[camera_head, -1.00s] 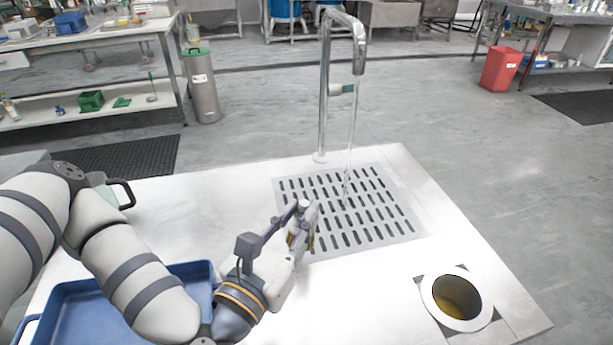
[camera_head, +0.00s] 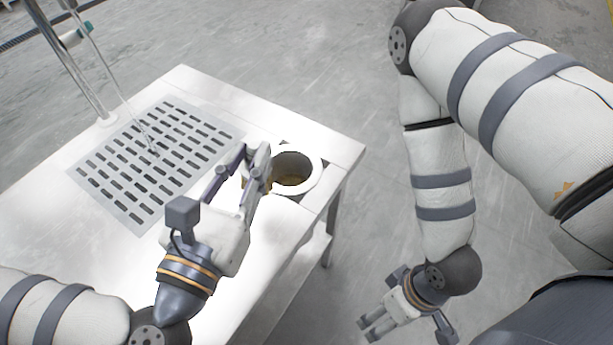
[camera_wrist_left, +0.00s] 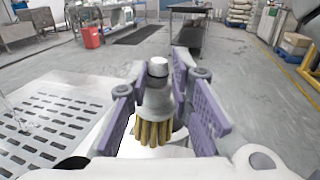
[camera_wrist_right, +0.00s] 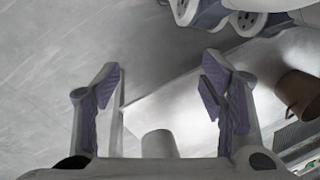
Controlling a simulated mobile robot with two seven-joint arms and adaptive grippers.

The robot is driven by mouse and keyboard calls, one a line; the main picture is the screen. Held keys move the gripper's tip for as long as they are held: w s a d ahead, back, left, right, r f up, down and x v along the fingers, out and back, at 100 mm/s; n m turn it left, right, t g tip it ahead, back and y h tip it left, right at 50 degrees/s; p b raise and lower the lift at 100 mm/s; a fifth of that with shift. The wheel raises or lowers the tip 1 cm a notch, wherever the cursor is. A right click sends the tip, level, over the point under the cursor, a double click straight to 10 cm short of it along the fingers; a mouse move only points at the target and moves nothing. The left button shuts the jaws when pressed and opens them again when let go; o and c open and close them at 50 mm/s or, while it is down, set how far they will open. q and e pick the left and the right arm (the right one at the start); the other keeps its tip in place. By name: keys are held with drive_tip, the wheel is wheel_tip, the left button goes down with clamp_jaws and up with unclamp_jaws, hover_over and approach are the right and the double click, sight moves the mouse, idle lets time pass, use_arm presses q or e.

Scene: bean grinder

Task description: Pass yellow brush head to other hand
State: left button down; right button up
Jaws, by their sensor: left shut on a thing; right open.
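The yellow brush head (camera_wrist_left: 154,130) has a grey top and yellow bristles that point down in the left wrist view. My left gripper (camera_wrist_left: 158,80) is shut on its grey upper part and holds it upright. In the head view my left gripper (camera_head: 246,160) is over the table beside the round hole, and the brush head is mostly hidden by the fingers. My right gripper (camera_head: 405,325) is open and empty, off the table's right side and well apart from the left one. Its spread fingers also show in the right wrist view (camera_wrist_right: 160,90).
The white table (camera_head: 75,255) has a slotted drain grate (camera_head: 110,185) and a round hole with a white rim (camera_head: 313,180). A tap (camera_head: 85,75) runs water onto the grate. A lower shelf (camera_head: 312,258) is under the table. Bare floor lies between the table and my right arm.

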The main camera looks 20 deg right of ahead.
drive_tip(key=w+a+r+n+t+y, duration=0.1)
drive_tip(key=w+r+n+t+y, duration=0.15)
drive_tip(key=w, duration=0.25)
drive_tip(key=w+a+r+n+t+y, duration=0.1)
drive_tip(key=w+a+t+y, duration=0.15)
drive_tip(key=w, duration=0.35)
drive_tip(key=w+a+r+n+t+y, duration=0.1)
drive_tip(key=w+r+n+t+y, duration=0.25)
drive_tip(key=r, duration=0.55)
drive_tip(key=w+a+r+n+t+y, duration=0.1)
drive_tip(key=w+r+n+t+y, duration=0.2)
drive_tip(key=r, duration=0.7)
drive_tip(key=shift+m+y, duration=0.35)
drive_tip(key=shift+m, duration=0.25)
drive_tip(key=x, duration=1.1)
drive_tip(key=shift+a+f, duration=0.3)
drive_tip(key=shift+a, duration=0.15)
drive_tip(key=c, duration=1.2)
use_arm(q)
drive_tip(key=c, duration=1.4)
unclamp_jaws()
use_arm(e)
drive_tip(key=shift+c, duration=0.2)
use_arm(q)
drive_tip(key=shift+o, duration=0.2)
